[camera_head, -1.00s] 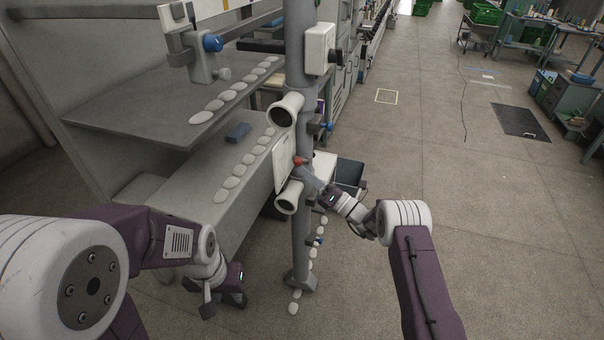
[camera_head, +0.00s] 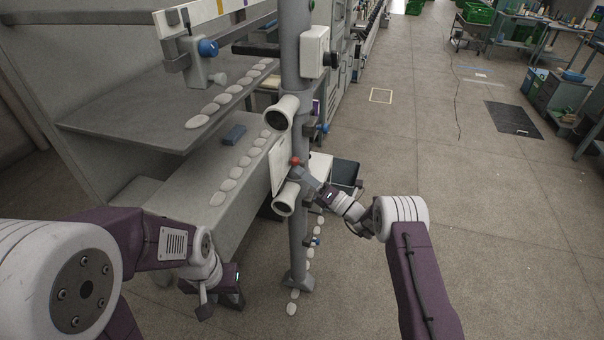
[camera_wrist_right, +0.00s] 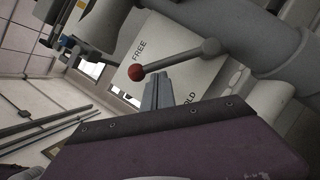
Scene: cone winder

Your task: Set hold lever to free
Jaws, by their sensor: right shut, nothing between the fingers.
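The hold lever is a grey rod with a red ball knob (camera_head: 295,161), mounted at a white plate (camera_head: 279,165) on the grey post. In the right wrist view the red knob (camera_wrist_right: 137,73) is at the lever's left end, and the rod runs right to a grey pivot. The plate there reads FREE above the rod and HOLD, partly hidden, below it. My right gripper (camera_wrist_right: 152,78) is shut and empty, its fingertips just below the rod near the knob; I cannot tell if they touch. My left gripper (camera_head: 217,305) hangs low at left, its jaw state unclear.
White flared tubes (camera_head: 282,112) stick out of the post (camera_head: 299,235) above and below the plate. A grey shelf (camera_head: 120,115) with white oval pieces stands at left. A dark bin (camera_head: 345,172) is behind my right gripper.

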